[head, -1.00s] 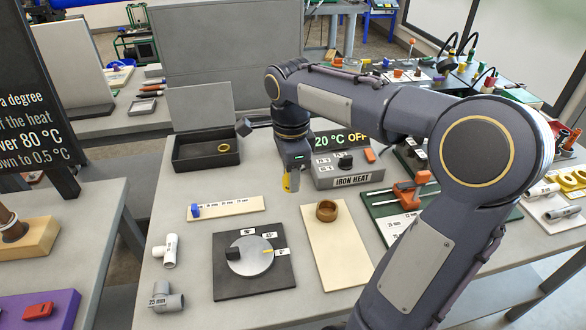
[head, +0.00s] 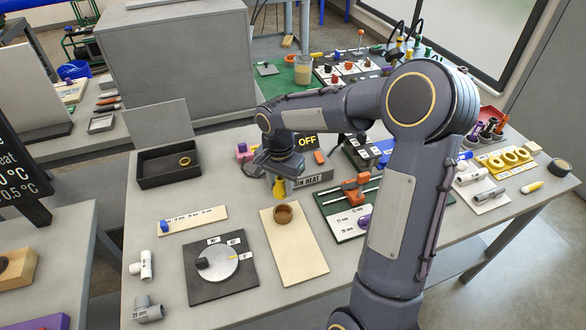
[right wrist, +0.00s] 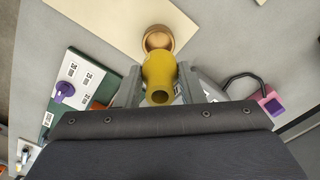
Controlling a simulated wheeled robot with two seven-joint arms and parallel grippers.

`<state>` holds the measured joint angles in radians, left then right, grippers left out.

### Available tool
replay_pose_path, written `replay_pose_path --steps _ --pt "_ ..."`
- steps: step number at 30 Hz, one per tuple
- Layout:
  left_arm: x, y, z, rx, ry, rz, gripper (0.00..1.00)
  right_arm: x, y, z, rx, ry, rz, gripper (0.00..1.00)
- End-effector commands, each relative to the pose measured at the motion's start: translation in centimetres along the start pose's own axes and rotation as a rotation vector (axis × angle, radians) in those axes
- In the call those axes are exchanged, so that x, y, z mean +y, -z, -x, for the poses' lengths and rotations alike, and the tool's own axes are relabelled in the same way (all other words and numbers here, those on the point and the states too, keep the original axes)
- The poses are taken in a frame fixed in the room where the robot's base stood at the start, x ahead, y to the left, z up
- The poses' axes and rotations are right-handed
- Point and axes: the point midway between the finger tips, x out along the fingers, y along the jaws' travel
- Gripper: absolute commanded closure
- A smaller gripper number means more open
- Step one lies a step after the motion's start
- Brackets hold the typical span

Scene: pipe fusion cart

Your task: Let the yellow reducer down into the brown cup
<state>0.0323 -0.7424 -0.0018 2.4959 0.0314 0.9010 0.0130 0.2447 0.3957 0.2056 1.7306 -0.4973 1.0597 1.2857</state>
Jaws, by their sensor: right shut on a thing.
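The yellow reducer (head: 279,187) hangs below my right gripper (head: 277,175) in the head view. In the right wrist view the reducer (right wrist: 159,80) sits between the two fingers of my right gripper (right wrist: 156,88), which are shut on it. The brown cup (head: 283,213) stands on a cream board (head: 294,248), nearer to me than the gripper in the head view. In the right wrist view the cup (right wrist: 158,39) shows just beyond the reducer, which overlaps part of it. I cannot tell the height between them. My left gripper is not in view.
A green board with an orange clamp (head: 355,182) lies right of the cream board. A black plate with a grey dial (head: 222,265) lies left. An open dark box (head: 168,167) is at the back left.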

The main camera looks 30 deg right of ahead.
Motion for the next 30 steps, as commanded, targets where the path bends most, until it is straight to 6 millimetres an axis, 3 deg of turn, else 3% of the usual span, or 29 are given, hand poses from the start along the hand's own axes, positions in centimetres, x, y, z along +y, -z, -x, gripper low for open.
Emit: replay_pose_path --steps 3,19,30 --pt "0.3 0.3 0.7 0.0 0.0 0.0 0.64 -0.5 -0.3 -0.1 -0.002 0.0 0.06 0.87" --pt "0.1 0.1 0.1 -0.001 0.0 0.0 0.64 -0.5 -0.3 -0.5 -0.001 0.001 0.066 0.87" --pt "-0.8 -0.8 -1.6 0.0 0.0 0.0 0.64 -0.5 -0.3 -3.0 -0.002 0.001 0.066 0.87"
